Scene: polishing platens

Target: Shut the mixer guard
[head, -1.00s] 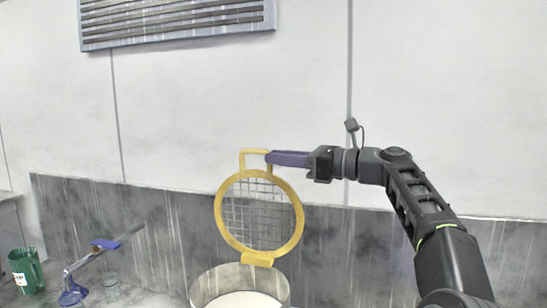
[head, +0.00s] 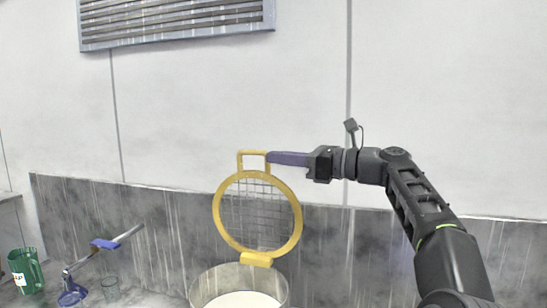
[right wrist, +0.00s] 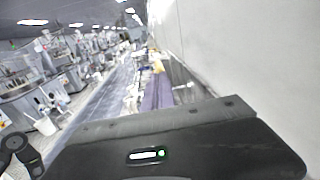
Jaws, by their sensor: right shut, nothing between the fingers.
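The mixer guard (head: 218,213) is a yellow ring with wire mesh and a square handle loop (head: 239,162) on top. It stands raised and nearly upright behind the mixer bowl (head: 200,289), joined at a yellow hinge block (head: 256,260). The bowl is open at the top and holds something white. My right gripper (head: 270,157) is shut and empty, its purple fingers pointing left. Their tips are at the right side of the handle loop; I cannot tell whether they touch it. In the right wrist view the purple fingers (right wrist: 158,95) show in part. My left gripper is not in view.
A green jug (head: 24,270), a blue-based stand with a slanted rod (head: 72,298) and a small glass (head: 110,288) are on the counter at left. A grey splashback (head: 400,250) and white wall stand close behind the guard.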

